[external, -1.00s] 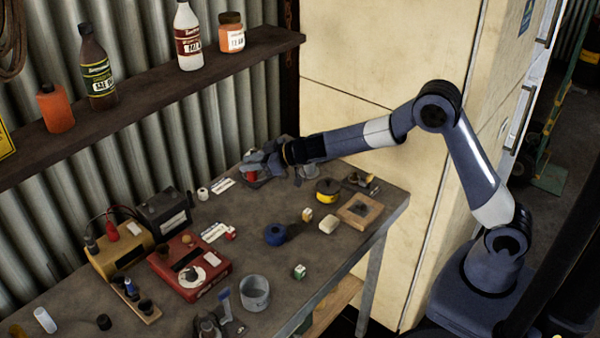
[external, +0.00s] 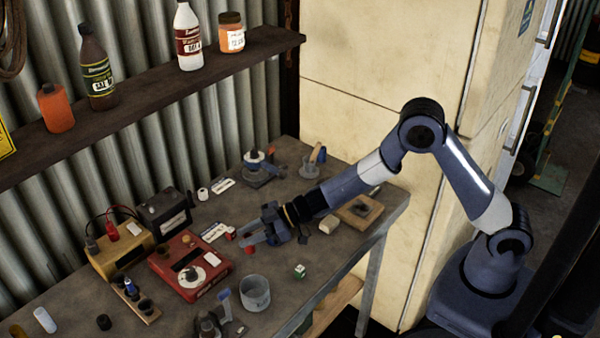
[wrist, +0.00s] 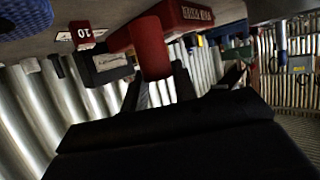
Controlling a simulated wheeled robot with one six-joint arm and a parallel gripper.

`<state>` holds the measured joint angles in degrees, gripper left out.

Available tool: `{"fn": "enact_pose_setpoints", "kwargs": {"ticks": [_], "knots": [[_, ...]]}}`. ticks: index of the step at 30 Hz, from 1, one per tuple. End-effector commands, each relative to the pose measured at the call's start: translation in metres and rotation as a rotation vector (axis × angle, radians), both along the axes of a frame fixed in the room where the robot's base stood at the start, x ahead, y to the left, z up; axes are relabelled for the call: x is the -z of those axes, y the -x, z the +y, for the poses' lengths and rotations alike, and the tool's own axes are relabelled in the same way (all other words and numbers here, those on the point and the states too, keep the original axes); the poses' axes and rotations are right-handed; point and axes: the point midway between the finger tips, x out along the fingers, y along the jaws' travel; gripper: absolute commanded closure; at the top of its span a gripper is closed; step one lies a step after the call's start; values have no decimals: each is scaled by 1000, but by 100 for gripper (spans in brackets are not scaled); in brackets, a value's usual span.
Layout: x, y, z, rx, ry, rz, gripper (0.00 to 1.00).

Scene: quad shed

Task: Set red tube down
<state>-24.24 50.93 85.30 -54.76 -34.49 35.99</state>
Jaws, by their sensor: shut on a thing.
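The red tube (wrist: 150,45) is between the fingers of my gripper (wrist: 158,92) in the wrist view, and the gripper is shut on it. In the external view my gripper (external: 258,233) is low over the middle of the workbench (external: 300,250), right of the red case. A small red part of the tube (external: 249,250) shows below the fingers. I cannot tell whether the tube touches the bench.
The red case (external: 180,282) and a small red block (external: 230,233) are left of my gripper. A grey cup (external: 255,292) and a small white-green cube (external: 299,271) stand in front. A wooden tray (external: 358,210) is at the right. A clamp stand (external: 258,168) is behind.

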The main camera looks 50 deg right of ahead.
Motion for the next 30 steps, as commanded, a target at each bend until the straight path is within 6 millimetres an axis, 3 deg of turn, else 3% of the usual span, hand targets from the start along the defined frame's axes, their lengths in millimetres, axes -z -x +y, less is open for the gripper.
{"fn": "enact_pose_setpoints", "kwargs": {"ticks": [6, 19, 20, 27, 30], "knots": [[29, 0, 0, 0, 1, 2, 95], [38, 0, 0, 1, 1, 0, 95], [37, 0, 0, 1, 1, 0, 72], [36, 0, 0, 1, 1, 0, 53], [36, 0, 0, 1, 1, 0, 51]]}}
